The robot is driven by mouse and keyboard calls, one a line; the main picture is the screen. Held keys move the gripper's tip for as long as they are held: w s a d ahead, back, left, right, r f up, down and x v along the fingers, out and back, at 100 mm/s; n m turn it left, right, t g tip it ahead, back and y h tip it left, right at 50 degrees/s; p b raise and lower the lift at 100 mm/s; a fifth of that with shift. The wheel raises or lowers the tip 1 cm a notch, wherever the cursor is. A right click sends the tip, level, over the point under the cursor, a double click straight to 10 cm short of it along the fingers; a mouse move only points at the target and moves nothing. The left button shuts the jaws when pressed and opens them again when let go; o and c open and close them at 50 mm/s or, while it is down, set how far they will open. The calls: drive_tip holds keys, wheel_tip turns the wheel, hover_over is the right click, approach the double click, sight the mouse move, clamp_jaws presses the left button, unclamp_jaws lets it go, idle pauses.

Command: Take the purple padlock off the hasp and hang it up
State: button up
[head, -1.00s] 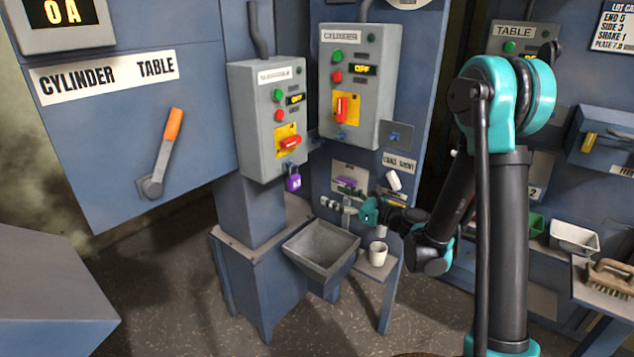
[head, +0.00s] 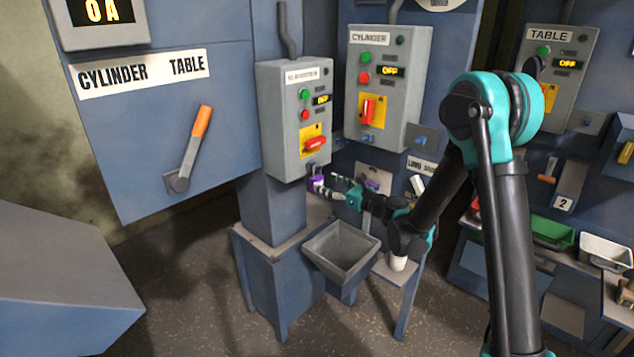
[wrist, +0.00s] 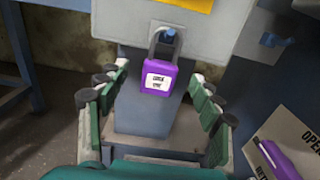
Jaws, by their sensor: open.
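The purple padlock (wrist: 158,78) hangs by its dark shackle from the lower edge of the grey switch box (wrist: 205,28) in the wrist view, with a white label on its face. In the head view the padlock (head: 317,182) shows below the left box (head: 291,120), partly covered by a finger. My gripper (wrist: 157,95) is open, with one finger to each side of the padlock. The padlock sits ahead of and between the fingertips; I see no contact in the wrist view. How the shackle sits in the hasp is too small to tell.
A grey hopper (head: 322,238) stands below my gripper. A white cup (head: 398,262) is to its right. A second box labelled CYLINDER (head: 384,90) is to the right. A purple item (wrist: 280,158) lies against a light plate at the lower right of the wrist view.

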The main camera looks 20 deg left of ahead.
sight(320, 178)
drive_tip(key=x, duration=0.4)
drive_tip(key=shift+w+a+r, duration=0.1)
drive_tip(key=shift+w+a, duration=0.05)
drive_tip(key=shift+a, duration=0.15)
drive_tip(key=shift+c, duration=0.4)
drive_tip(key=c, duration=1.3)
drive_tip(key=shift+r, duration=0.1)
